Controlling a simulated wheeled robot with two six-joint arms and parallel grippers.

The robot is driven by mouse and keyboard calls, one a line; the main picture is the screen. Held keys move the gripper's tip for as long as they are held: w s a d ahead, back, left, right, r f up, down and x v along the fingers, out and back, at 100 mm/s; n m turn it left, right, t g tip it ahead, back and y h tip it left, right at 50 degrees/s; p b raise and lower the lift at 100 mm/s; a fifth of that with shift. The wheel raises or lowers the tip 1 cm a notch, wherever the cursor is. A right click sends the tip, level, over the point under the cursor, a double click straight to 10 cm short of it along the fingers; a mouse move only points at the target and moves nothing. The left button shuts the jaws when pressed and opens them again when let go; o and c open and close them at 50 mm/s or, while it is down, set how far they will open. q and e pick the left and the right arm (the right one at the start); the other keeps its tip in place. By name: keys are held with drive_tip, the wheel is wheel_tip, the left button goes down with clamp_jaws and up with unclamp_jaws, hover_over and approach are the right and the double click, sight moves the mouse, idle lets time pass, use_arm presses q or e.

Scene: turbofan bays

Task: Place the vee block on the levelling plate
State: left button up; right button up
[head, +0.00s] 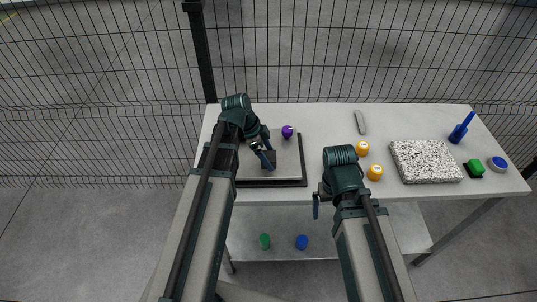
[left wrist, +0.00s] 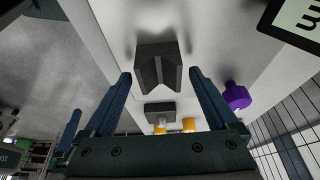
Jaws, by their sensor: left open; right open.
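The vee block, a dark grey block with a V notch, appears to rest on the levelling plate in the left wrist view (left wrist: 157,68); part of it also shows in the head view (head: 271,158). The levelling plate (head: 289,166) is a flat grey plate on a dark base at the table's left. My left gripper (head: 265,153) is over the plate. Its open fingers stand on either side of the vee block in the left wrist view (left wrist: 160,78), with gaps showing. My right gripper (head: 318,200) is open and empty at the table's front edge, partly hidden by its wrist.
A purple knob (head: 287,131) stands at the plate's back edge. Two orange pieces (head: 375,172), a speckled slab (head: 425,161), a grey bar (head: 360,122), a blue stand (head: 461,128) and a green button (head: 475,167) are to the right. Green and blue cylinders (head: 301,242) sit on the lower shelf.

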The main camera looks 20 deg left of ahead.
use_arm(q)
drive_tip(key=p+v, duration=1)
drive_tip(key=v, duration=0.1)
drive_tip(key=shift+a+r, duration=0.2)
drive_tip(key=shift+r, duration=0.05)
drive_tip(key=shift+f, duration=0.15)
drive_tip(key=b+x, duration=1.1)
drive_tip(key=x, duration=0.1)
drive_tip(key=shift+d, duration=0.1)
